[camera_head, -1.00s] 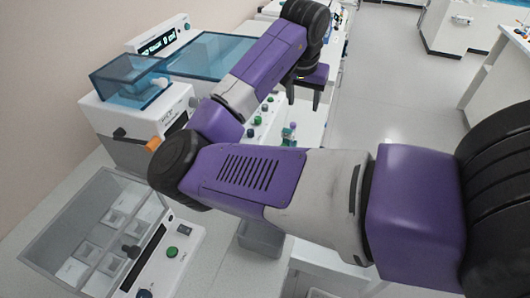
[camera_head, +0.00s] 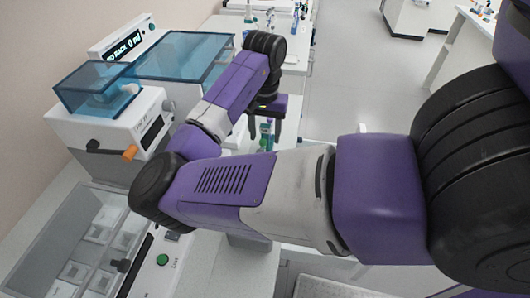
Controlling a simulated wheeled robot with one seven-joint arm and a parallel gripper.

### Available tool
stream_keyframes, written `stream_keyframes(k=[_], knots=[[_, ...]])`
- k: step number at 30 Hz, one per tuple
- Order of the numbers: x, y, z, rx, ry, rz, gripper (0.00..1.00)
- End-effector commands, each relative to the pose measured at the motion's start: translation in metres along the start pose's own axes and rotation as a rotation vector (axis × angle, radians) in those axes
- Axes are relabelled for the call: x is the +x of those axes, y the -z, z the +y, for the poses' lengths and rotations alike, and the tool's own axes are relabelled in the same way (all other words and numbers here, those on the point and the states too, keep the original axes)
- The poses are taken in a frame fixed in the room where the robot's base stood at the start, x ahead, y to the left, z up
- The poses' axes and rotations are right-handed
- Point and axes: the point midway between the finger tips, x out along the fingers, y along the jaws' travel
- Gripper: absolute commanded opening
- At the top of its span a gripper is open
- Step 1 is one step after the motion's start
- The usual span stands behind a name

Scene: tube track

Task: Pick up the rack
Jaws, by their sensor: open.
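My gripper (camera_head: 266,133) hangs below the purple wrist, fingers down, just right of the blue-lidded machine; it is open. A small green and blue object (camera_head: 267,136) shows between and below the fingers. It may be the rack with tubes, but it is small and partly covered, so I cannot tell its full shape or whether the fingers touch it. My purple and grey arm crosses the middle of the view and hides much of the bench below.
A white machine with a blue clear lid (camera_head: 182,57) and a lit display stands at the back left. A smaller blue-lidded unit (camera_head: 95,95) with an orange knob is in front of it. A clear-covered box (camera_head: 60,245) is at the lower left. The floor (camera_head: 365,85) at right is open.

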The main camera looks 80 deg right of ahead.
Motion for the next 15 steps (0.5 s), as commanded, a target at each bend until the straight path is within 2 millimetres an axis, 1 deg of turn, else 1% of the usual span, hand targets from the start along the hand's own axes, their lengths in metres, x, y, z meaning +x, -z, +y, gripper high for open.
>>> stream_keyframes(k=[3,10,11,15], knots=[[0.0087,-0.0003,0.0001,0.000,0.000,0.000,0.53],[0.0103,0.0001,0.0001,0.000,0.000,0.001,0.53],[0.0103,0.0001,0.0001,0.000,0.000,0.001,0.49],[0.0102,0.0001,0.0001,0.000,0.000,0.001,0.21]])
